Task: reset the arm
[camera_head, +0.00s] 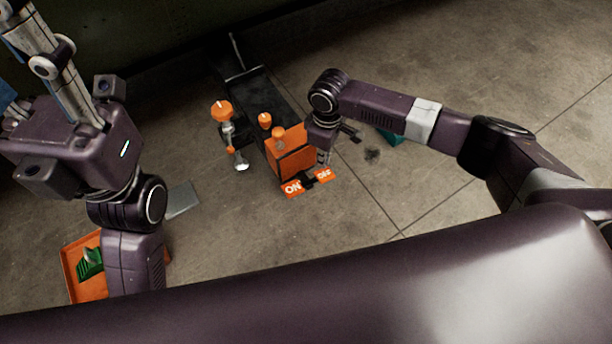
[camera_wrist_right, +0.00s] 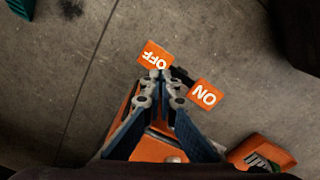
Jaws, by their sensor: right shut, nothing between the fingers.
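My right gripper (camera_head: 323,166) points down beside an orange box (camera_head: 288,151) on a dark machine. In the right wrist view its fingertips (camera_wrist_right: 163,76) meet, with nothing between them. They appear between the orange OFF tag (camera_wrist_right: 154,55) and the ON tag (camera_wrist_right: 203,95); I cannot tell if they touch either. The ON tag (camera_head: 292,188) and OFF tag (camera_head: 323,176) also show in the head view. My left gripper (camera_head: 45,55) is raised close to the camera at the upper left, its fingertips cut off by the frame edge.
An orange tray (camera_head: 72,270) with a green part (camera_head: 90,263) lies at the lower left, partly behind my left arm. A grey plate (camera_head: 183,200) lies nearby. The floor at right is mostly clear.

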